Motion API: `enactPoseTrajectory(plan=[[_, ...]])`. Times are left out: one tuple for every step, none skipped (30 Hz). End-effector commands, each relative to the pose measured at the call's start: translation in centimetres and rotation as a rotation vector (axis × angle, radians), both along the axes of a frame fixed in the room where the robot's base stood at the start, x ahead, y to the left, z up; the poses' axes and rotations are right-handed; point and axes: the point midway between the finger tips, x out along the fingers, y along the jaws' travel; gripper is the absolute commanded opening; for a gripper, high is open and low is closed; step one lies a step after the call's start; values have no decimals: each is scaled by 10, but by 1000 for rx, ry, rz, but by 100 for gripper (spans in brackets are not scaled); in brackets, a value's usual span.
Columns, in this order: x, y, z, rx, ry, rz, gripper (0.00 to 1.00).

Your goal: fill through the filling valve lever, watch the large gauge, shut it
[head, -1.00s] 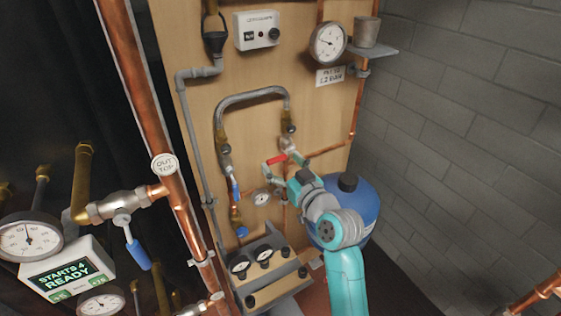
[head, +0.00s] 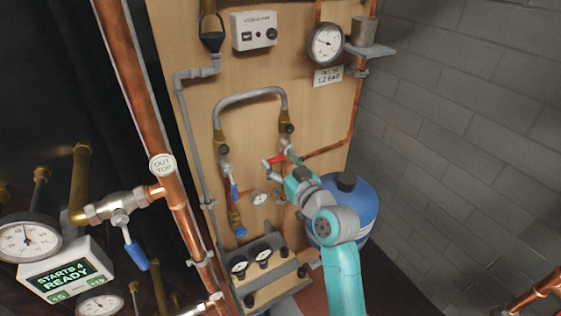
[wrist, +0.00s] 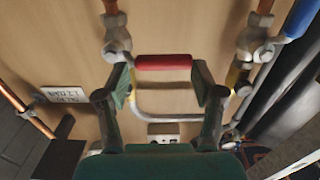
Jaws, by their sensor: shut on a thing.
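The filling valve lever has a red grip (head: 275,161) and sits on the wooden board below the grey hose loop. In the wrist view the red grip (wrist: 163,62) lies level between my fingers. My gripper (head: 279,168) is shut on it, with one finger at each end; it fills the lower part of the wrist view (wrist: 163,80). The large gauge (head: 326,43) is at the top right of the board, its needle pointing to the left side of the dial. A label below it (head: 328,76) reads about 1.2 bar. The valve body is partly hidden by my gripper.
A blue vessel (head: 350,215) stands close to the right of my arm. A grey hose loop (head: 250,95) and a blue lever (head: 234,191) are left of the red lever. A copper pipe (head: 150,125) runs down the left foreground. Free room lies by the block wall.

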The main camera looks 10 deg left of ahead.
Motion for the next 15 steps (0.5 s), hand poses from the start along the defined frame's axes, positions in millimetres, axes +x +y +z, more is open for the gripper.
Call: enactPoseTrajectory(plan=[[-2, 6, 0, -9, -6, 12, 5], [-2, 7, -1, -17, -12, 13, 5], [-2, 7, -2, -32, -22, 13, 5], [-2, 7, -3, -43, -30, 14, 5], [-2, 7, -4, -57, -40, 14, 5], [-3, 8, -6, -78, -55, 15, 5], [-3, 8, -7, -93, -66, 15, 5], [-3, 8, -9, -111, -77, 15, 5], [-3, 8, -11, -135, -94, 15, 5], [-3, 8, -12, -153, -108, 15, 5], [-2, 8, -14, -173, -122, 15, 5], [-2, 7, -16, -198, -139, 16, 5], [-2, 7, -17, -217, -153, 16, 5], [-2, 7, -19, -238, -168, 16, 5], [-2, 7, -21, -263, -186, 16, 5]])
